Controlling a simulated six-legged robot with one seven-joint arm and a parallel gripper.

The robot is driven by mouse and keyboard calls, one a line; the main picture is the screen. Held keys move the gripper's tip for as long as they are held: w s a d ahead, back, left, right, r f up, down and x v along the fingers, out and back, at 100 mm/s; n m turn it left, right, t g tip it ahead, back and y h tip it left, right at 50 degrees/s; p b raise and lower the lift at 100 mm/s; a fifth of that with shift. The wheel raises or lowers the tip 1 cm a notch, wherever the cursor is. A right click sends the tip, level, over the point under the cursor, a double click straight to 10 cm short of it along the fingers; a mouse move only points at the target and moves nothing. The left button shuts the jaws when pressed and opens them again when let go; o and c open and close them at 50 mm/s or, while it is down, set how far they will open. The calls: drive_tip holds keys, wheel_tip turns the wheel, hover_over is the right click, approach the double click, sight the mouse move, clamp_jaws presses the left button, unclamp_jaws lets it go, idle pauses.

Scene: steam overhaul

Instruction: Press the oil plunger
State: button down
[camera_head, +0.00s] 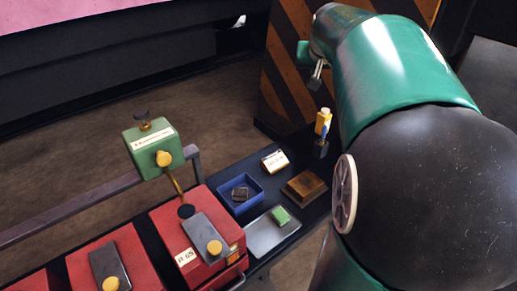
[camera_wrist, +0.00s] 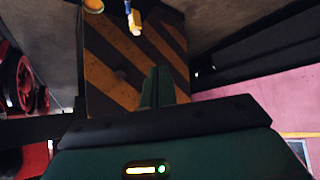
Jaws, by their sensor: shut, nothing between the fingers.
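A green box (camera_head: 153,150) with a white label and a yellow knob on its front stands on a brass stem above the red cabinets. A dark knob (camera_head: 142,114) on a short stem rises from its top; it looks like the oil plunger, but I cannot read the label. My gripper (camera_head: 317,78) is at the far end of my green arm, to the right of and apart from the green box. In the wrist view its fingers (camera_wrist: 158,88) are together and empty, in front of a striped panel. The green box does not show clearly there.
An orange-and-black striped panel (camera_head: 293,62) stands behind my gripper. The dark bench holds a blue tray (camera_head: 257,184), a brown block (camera_head: 304,187), a grey plate (camera_head: 262,240) and a yellow object (camera_head: 322,121). A grey rail (camera_head: 85,200) runs behind the red cabinets (camera_head: 164,225).

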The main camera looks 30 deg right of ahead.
drive_tip(key=s+a+f+n+y, duration=0.1)
drive_tip(key=s+a+f+n, duration=0.1)
drive_tip(key=a, duration=0.7)
drive_tip(key=s+a+f+n+y, duration=0.1)
drive_tip(key=s+a+y, duration=0.15)
drive_tip(key=a, duration=0.75)
drive_tip(key=s+a+f+n+y, duration=0.1)
drive_tip(key=s+a+f+n, duration=0.1)
drive_tip(key=s+a+f, duration=0.3)
drive_tip(key=s+a+f+n+g, duration=0.1)
drive_tip(key=s+a+f, duration=0.3)
drive_tip(key=s+a, duration=0.4)
drive_tip(key=shift+s+a+f+n+g+y, duration=0.35)
drive_tip(key=shift+a+n, duration=0.25)
drive_tip(key=shift+a, duration=0.35)
drive_tip(key=shift+s+a, duration=0.1)
drive_tip(key=shift+a, duration=0.1)
